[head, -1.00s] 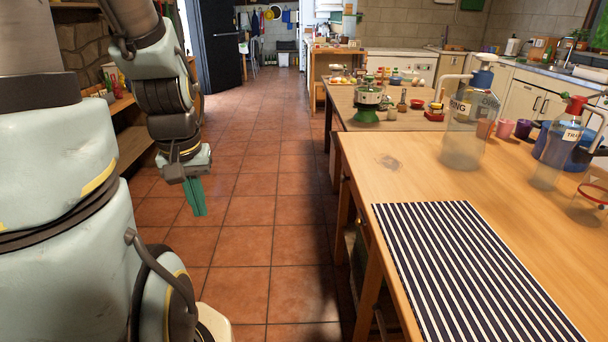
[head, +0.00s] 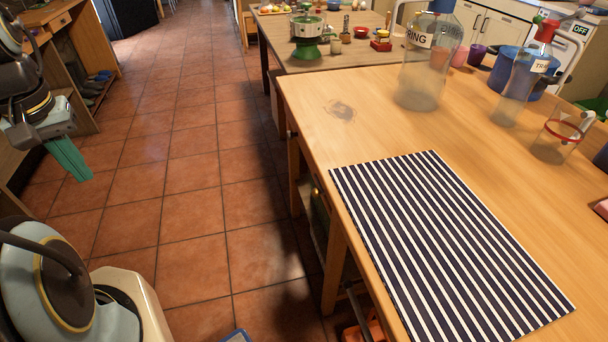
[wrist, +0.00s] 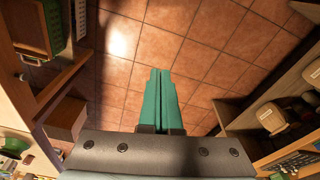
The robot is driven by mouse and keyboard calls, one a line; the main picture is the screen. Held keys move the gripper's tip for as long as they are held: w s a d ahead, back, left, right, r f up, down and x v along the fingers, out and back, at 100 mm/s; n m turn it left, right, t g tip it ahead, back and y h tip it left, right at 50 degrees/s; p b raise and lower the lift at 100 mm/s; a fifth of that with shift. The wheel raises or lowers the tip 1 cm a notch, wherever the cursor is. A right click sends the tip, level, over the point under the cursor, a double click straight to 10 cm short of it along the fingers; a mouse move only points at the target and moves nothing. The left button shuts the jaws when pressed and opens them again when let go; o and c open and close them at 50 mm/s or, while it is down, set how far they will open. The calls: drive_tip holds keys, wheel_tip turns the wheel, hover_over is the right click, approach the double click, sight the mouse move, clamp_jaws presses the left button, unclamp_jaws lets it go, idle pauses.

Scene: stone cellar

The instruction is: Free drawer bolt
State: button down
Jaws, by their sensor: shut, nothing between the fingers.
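My gripper (head: 76,170) is at the left of the head view, over open floor and well apart from the table. Its teal fingers point down and lie together with nothing between them; they also show in the wrist view (wrist: 160,78). The wooden table (head: 300,92) stands to the right. A small dark knob (head: 291,134) shows on its near side, and a small brass-coloured spot (head: 315,190) sits lower down. I cannot tell whether either belongs to a drawer or a bolt. No drawer bolt is clearly visible.
A striped mat (head: 440,240), a large clear bottle (head: 425,75), a red-topped bottle (head: 518,85) and a jar (head: 557,140) are on the table. A wooden shelf unit (head: 75,45) stands at the left. The tiled floor (head: 190,150) between is clear.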

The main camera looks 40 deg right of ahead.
sight(316, 193)
drive_tip(key=w+d+f+m+g+h+b, duration=0.1)
drive_tip(key=w+d+f+m+g+b, duration=0.15)
drive_tip(key=d+m, duration=0.45)
drive_tip(key=w+d+f+m+g+h+b, duration=0.1)
drive_tip(key=w+d+f+m, duration=0.15)
drive_tip(key=d, duration=0.95)
drive_tip(key=s+d+f+m+g+b, duration=0.1)
drive_tip(key=s+d+f+m+g, duration=0.1)
drive_tip(key=d+m, duration=0.3)
drive_tip(key=s+d+f+m+g+b, duration=0.2)
drive_tip(key=s+d+m, duration=0.2)
drive_tip(key=d, duration=1)
drive_tip(key=shift+m+h, duration=0.4)
drive_tip(key=shift+m, duration=0.15)
drive_tip(key=shift+d, duration=0.1)
drive_tip(key=s+d+f+p, duration=0.2)
drive_tip(key=s+f+p, duration=0.1)
drive_tip(key=s+f, duration=0.5)
drive_tip(key=shift+s+f, duration=0.4)
drive_tip(key=shift+f, duration=0.1)
drive_tip(key=shift+a, duration=0.1)
